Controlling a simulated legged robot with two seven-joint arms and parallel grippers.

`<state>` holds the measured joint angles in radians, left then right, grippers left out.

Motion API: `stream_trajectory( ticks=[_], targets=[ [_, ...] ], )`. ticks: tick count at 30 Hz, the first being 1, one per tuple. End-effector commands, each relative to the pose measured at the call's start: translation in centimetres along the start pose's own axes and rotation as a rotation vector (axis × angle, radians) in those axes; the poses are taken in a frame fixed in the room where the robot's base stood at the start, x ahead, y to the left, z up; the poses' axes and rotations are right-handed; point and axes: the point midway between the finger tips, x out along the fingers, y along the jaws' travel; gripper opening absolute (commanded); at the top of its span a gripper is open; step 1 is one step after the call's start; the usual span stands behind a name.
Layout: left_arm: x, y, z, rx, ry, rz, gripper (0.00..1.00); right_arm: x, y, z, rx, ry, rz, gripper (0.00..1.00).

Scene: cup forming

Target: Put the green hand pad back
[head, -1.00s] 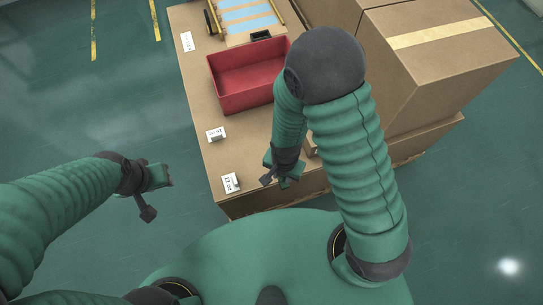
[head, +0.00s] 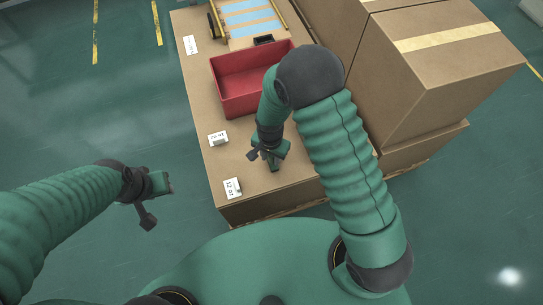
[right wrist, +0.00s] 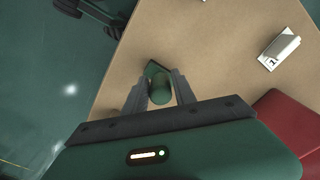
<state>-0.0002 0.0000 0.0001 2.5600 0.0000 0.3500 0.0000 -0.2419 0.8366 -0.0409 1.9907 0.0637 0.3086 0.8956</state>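The green hand pad (right wrist: 159,91) shows in the right wrist view between my fingertips, with a short round handle facing the camera. My right gripper (right wrist: 160,80) appears shut on that handle. In the head view my right gripper (head: 269,156) is over the front part of the brown tabletop (head: 205,100), in front of the red crate. There the pad is hard to tell from the green gripper parts. Its height above the tabletop is unclear. My left gripper (head: 160,190) is off the table's left side, and its fingers are too small to read.
A red crate (head: 215,85) stands behind my right gripper. Large cardboard boxes (head: 440,60) rise at the right. A rack with blue strips (head: 245,18) is at the back.

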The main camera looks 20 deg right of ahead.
Motion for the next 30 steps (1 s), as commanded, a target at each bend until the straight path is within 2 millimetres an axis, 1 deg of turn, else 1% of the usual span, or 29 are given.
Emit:
stream_trajectory(
  ticks=[1, 3, 4, 11, 14, 17, 24, 27, 30],
  targets=[
    [0.0, 0.0, 0.0, 0.0, 0.0, 0.0, 0.36, 0.0, 0.0, 0.0, 0.0, 0.0, -0.001, 0.4],
    [0.0, 0.0, 0.0, -0.001, 0.0, 0.0, 0.36, 0.0, 0.1, -0.1, 0.0, -0.001, -0.001, 0.49],
    [0.0, 0.0, 0.0, -0.001, 0.0, 0.0, 0.36, 0.0, 0.1, -0.1, 0.0, -0.001, -0.001, 0.5],
    [0.0, 0.0, 0.0, 0.0, 0.0, 0.0, 0.36, 0.0, 0.1, -0.1, 0.001, -0.002, -0.002, 0.5],
    [-0.3, 0.0, -0.1, 0.0, 0.0, 0.0, 0.36, -0.6, 0.1, -0.1, 0.0, 0.0, -0.002, 0.5],
    [-0.9, 0.0, -0.2, 0.0, 0.0, 0.0, 0.36, -2.4, 0.0, -0.1, 0.001, 0.001, -0.003, 0.5],
    [-2.9, 0.0, -0.7, 0.0, 0.0, 0.0, 0.36, -8.7, 0.0, -0.1, -0.001, 0.001, -0.005, 0.5],
    [-3.4, 0.0, -0.8, 0.0, 0.0, 0.0, 0.36, -10.7, 0.0, -0.1, 0.0, 0.001, -0.004, 0.5],
    [-3.6, 0.0, -0.9, 0.0, 0.0, 0.0, 0.36, -11.9, 0.1, -0.1, 0.0, 0.0, -0.002, 0.5]
  ],
)
